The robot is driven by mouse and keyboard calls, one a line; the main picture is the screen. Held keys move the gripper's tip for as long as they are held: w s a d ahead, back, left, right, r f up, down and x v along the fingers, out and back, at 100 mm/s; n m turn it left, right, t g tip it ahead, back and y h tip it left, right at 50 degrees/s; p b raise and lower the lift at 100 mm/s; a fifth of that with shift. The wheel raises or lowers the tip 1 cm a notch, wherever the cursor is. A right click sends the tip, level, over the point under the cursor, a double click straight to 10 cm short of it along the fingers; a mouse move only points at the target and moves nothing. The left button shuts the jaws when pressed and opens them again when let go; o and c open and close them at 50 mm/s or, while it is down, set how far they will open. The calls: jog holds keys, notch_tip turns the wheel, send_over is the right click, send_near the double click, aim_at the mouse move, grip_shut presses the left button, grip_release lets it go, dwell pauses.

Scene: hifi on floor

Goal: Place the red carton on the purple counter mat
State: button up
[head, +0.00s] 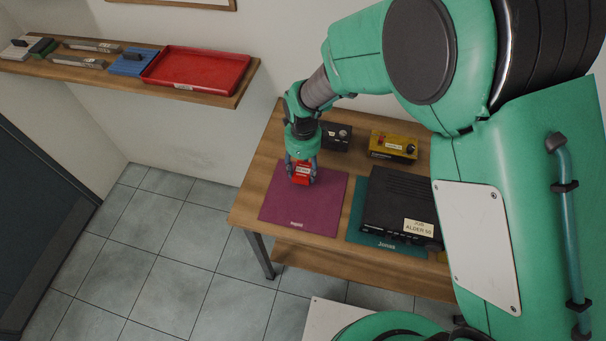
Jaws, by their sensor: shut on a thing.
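The red carton (301,177) is between the fingers of my gripper (301,170), which is shut on it. The purple counter mat (312,207) lies on the left part of the wooden table. The carton is over the upper left part of the mat. I cannot tell from this view whether its base touches the mat. My gripper points down and covers part of the carton's top and back.
A teal mat (362,233) bearing a black hifi unit (395,199) lies to the right. A yellow box (393,145) and a small black box (336,136) stand behind. A wall shelf (217,98) with a red tray (196,72) is at upper left.

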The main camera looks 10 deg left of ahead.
aim_at(303, 175)
jog(key=shift+f, duration=1.8)
jog(key=shift+f, duration=0.1)
jog(key=o, duration=1.2)
notch_tip(303, 175, up, 12)
jog(key=shift+r, duration=0.15)
